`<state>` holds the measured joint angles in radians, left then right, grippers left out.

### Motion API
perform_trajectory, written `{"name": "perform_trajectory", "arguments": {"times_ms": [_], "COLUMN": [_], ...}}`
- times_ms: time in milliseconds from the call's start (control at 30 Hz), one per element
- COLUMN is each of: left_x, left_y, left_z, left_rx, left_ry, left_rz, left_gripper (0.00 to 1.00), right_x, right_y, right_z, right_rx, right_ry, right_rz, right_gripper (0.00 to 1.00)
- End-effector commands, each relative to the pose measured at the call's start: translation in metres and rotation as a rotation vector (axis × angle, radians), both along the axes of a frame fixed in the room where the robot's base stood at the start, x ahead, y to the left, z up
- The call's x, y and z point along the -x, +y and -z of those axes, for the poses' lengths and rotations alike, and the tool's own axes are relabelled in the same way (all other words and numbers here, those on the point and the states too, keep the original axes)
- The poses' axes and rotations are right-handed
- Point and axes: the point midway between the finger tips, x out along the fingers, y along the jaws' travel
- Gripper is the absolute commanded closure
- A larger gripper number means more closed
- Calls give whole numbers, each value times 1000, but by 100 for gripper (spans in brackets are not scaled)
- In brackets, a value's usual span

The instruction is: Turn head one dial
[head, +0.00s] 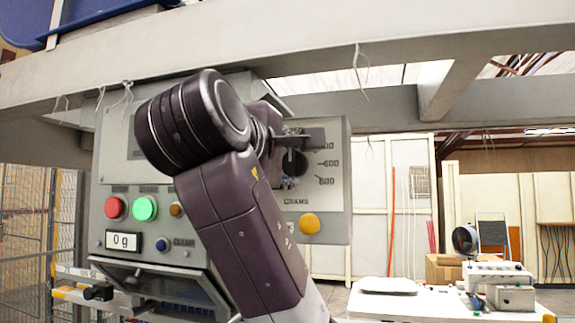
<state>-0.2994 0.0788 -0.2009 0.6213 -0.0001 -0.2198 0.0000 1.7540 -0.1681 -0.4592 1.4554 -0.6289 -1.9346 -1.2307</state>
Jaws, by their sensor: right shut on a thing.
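The grey control panel (330,215) fills the left and middle of the head view. Its dark dial (295,163) sits on the right part, with a scale marked 600, 800 and GRAMS around it. My right gripper (291,150) is at the dial, shut on it. My right arm and wrist hide the middle of the panel and much of the dial's left side. The small display (123,242) reads 0 g. My left gripper is not in view.
The panel also carries a red button (115,208), a green button (144,208) and an orange button (309,223). A grey beam (330,45) crosses above. A white table (420,304) with equipment and a cardboard box (442,269) stand at the right.

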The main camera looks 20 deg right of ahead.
Motion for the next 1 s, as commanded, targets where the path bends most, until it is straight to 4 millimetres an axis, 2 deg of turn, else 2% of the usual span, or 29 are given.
{"name": "perform_trajectory", "arguments": {"times_ms": [400,433,600,867,1000], "left_x": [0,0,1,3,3], "left_y": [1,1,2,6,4], "left_z": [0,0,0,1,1], "left_rx": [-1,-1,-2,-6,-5], "left_ry": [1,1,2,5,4], "left_rz": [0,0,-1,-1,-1], "left_gripper": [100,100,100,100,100], "right_x": [0,0,0,1,11], "right_y": [-1,-1,-1,0,8], "right_z": [-1,-1,-1,0,-1], "right_rx": [6,6,6,6,5], "right_ry": [3,3,3,3,0], "right_rz": [1,1,1,0,-2], "right_gripper": [87,62,45,45,45]}}
